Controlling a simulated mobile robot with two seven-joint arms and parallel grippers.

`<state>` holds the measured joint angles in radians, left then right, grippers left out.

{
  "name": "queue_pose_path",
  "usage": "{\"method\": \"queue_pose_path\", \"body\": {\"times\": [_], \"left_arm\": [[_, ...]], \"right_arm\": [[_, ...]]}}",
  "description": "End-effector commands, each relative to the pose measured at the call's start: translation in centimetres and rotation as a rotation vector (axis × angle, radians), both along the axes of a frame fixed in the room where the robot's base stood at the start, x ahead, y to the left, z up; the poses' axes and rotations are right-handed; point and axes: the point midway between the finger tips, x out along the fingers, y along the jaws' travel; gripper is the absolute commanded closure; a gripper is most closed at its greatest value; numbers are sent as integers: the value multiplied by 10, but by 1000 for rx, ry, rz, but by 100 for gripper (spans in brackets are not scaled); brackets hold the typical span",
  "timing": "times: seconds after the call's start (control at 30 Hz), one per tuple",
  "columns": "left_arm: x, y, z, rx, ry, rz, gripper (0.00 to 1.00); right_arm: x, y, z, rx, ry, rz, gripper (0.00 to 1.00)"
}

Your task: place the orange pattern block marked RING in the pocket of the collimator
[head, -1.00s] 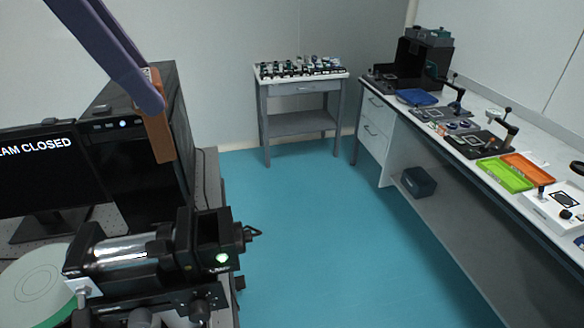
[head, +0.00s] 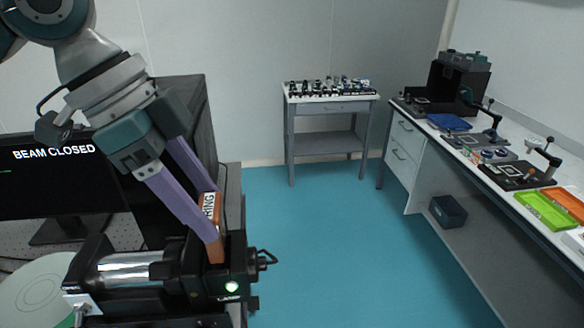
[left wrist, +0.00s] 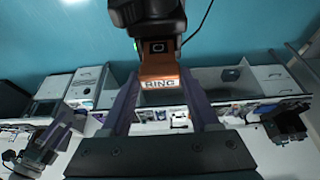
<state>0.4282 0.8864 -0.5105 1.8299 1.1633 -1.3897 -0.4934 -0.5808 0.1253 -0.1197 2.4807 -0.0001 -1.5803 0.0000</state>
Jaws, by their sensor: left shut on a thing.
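My left gripper (head: 212,232) is shut on the orange block (head: 215,250), whose white label reads RING. The block is upright and slightly tilted in the head view, between the purple fingers. Its lower end is at the top of the black collimator housing (head: 232,287), which has a green light. I cannot tell how far it is inside the pocket, which the block and fingers hide. The silver collimator barrel (head: 130,271) lies to the left. The left wrist view shows the RING block (left wrist: 158,72) between the fingers, with the black collimator (left wrist: 150,14) beyond. My right gripper is not in view.
A monitor (head: 50,190) reading BEAM CLOSED and a black computer case (head: 190,110) stand close behind the arm. A small table (head: 330,100) with optics stands at the back. A long bench with a green tray (head: 547,210) is at right. Blue floor lies between.

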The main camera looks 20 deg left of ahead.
Motion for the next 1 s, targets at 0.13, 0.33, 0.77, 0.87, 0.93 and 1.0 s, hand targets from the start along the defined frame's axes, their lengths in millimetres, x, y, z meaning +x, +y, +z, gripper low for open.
{"method": "queue_pose_path", "body": {"times": [0.13, 0.33, 0.77, 0.87, 0.93, 1.0], "left_arm": [[-2, 0, -18, 0, 5, 0, 96], [-1, 0, -44, 0, 2, 1, 97], [0, 0, -47, 1, 0, -1, 28], [0, 0, -46, 1, 0, -1, 17], [0, 0, -46, 1, 0, -1, 9], [0, 0, -46, 1, 0, -1, 8]], "right_arm": [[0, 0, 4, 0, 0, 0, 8], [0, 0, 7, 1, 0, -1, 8], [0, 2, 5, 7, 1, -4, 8], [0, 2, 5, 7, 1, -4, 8], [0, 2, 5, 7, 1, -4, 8], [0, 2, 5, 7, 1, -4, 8]]}}
